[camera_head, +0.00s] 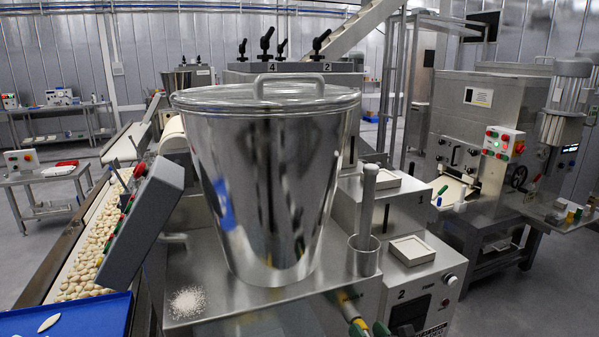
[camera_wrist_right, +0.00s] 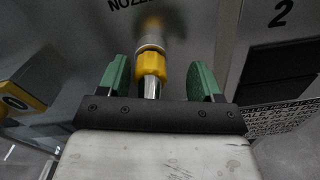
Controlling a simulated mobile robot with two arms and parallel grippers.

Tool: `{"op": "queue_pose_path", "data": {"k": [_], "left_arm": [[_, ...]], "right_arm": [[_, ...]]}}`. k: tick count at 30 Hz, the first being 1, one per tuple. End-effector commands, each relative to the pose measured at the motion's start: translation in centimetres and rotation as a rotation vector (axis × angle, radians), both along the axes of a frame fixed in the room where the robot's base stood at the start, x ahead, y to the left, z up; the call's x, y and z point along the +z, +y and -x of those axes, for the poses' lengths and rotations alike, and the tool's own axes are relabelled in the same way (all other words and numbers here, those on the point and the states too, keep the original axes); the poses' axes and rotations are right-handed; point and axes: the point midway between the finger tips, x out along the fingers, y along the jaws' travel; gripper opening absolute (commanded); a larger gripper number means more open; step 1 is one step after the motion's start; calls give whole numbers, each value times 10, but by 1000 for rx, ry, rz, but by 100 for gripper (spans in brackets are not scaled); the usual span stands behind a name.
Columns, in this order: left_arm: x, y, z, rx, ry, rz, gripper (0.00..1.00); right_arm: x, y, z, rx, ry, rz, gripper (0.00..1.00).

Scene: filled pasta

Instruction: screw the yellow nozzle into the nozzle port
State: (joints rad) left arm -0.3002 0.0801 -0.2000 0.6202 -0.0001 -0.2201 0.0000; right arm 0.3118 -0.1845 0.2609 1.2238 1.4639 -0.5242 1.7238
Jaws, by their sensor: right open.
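The yellow nozzle (camera_wrist_right: 152,68) has a yellow hex collar and a silver tube below it. Its upper end meets a round grey fitting on the steel panel under the lettering "NOZZLE", the nozzle port (camera_wrist_right: 151,43); I cannot tell how deep it sits. In the head view the nozzle (camera_head: 348,301) shows small below the front edge of the steel machine top. My right gripper (camera_wrist_right: 160,80) is open, its green fingers on either side of the nozzle with gaps on both sides. In the head view the right gripper (camera_head: 368,329) shows at the bottom edge. My left gripper is not in view.
A large lidded steel hopper (camera_head: 270,180) stands on the machine top. In the wrist view a yellow-edged grey box (camera_wrist_right: 22,95) is at the left. A blue tray (camera_head: 80,318) is at lower left.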

Motion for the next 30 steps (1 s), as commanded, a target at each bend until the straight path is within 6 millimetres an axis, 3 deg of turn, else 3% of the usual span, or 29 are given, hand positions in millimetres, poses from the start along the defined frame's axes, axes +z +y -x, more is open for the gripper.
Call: {"op": "queue_pose_path", "data": {"k": [1,7,13,30], "left_arm": [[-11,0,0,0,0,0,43],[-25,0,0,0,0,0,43],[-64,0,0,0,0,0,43],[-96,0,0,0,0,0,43]], "right_arm": [[-10,15,5,13,-17,53,65],[-10,14,5,12,-92,258,65],[-12,12,4,10,-294,815,65],[-4,10,3,5,-627,1746,65]]}}
